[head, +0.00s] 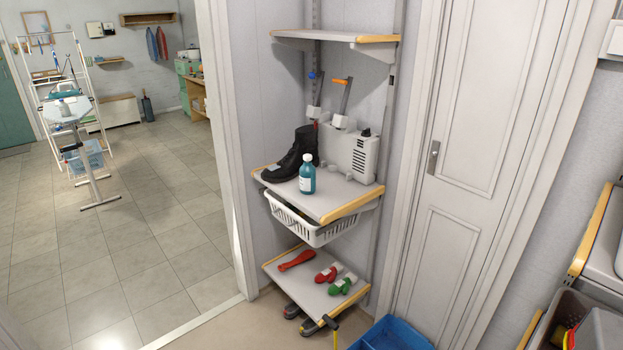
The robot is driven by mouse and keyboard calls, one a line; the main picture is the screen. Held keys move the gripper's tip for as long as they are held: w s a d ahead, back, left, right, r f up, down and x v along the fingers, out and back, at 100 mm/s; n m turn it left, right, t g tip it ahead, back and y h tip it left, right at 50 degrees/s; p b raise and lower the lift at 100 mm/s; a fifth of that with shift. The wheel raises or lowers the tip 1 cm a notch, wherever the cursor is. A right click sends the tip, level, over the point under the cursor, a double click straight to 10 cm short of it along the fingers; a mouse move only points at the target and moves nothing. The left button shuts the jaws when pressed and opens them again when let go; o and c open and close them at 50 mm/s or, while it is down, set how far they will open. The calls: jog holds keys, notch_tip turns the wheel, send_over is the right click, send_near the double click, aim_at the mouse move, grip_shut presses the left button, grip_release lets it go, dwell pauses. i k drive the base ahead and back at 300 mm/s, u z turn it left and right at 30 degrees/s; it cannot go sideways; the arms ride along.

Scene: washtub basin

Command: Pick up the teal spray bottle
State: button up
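A teal bottle (307,180) with a white cap and a pale label stands upright on the middle shelf (335,203), near its front edge. I cannot make out a spray trigger on it. It stands just right of a black boot (290,160) and in front of a white vented box (350,150). A gap separates it from the box; I cannot tell whether it touches the boot. My gripper is not in view.
A white basket (308,226) hangs under the middle shelf. The lower shelf (292,276) holds red and green items. A blue crate (392,336) stands on the floor at front right. A closed door is at right. An open doorway leads to a tiled room with an ironing board (68,112).

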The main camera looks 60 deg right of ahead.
aim_at(306, 173)
jog(key=u, duration=0.05)
jog(key=i, duration=1)
jog(key=z, duration=0.05)
